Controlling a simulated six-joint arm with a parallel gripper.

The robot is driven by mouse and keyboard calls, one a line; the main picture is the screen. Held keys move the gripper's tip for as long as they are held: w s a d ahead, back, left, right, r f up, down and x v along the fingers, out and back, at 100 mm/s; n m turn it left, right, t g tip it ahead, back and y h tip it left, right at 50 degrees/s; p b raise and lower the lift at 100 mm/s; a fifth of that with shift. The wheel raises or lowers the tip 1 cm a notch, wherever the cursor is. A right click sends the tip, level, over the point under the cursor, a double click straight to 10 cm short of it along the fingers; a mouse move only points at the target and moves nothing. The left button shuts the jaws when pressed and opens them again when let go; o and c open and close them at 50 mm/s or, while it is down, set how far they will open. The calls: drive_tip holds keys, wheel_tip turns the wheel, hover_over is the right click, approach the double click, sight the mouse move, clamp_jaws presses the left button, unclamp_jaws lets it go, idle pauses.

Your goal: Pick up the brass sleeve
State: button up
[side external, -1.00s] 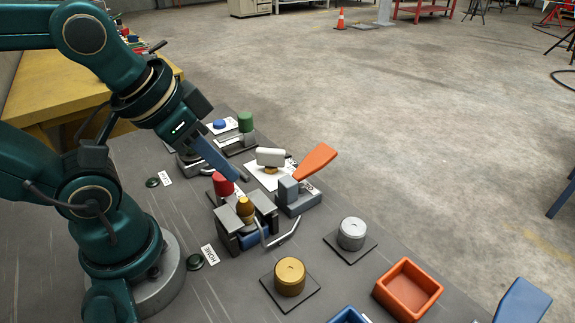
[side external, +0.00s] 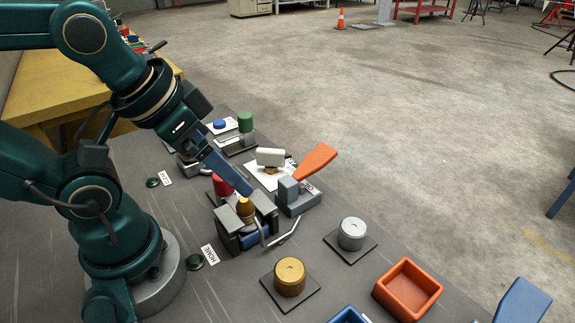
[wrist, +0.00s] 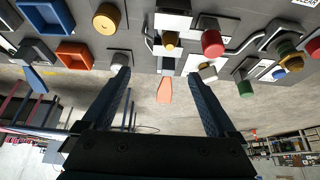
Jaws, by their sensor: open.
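A small brass piece (side external: 245,209) stands upright in a grey vise (side external: 230,238) with blue parts in the side external view. It also shows in the wrist view (wrist: 171,41). A wider brass cylinder (side external: 290,277) stands on a dark square pad; in the wrist view it is at the top left (wrist: 107,19). I cannot tell which is the sleeve. My gripper (side external: 249,193) points down and right, its visible fingertip close above the brass piece in the vise. In the wrist view its fingers (wrist: 164,76) are spread wide with nothing held between them.
A clamp with an orange lever (side external: 317,159) stands right of the vise, and a red knob (side external: 222,184) is behind it. A silver cylinder (side external: 352,234) on a pad and an orange tray (side external: 408,288) are to the right.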

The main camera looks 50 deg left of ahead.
drive_tip(key=n+g, duration=0.3)
drive_tip(key=g, duration=0.3)
hover_over(290, 271)
wheel_tip(290, 271, down, 9)
drive_tip(key=shift+w+a+f, duration=0.1)
drive_tip(key=shift+a, duration=0.05)
drive_tip(key=shift+f, duration=2.5)
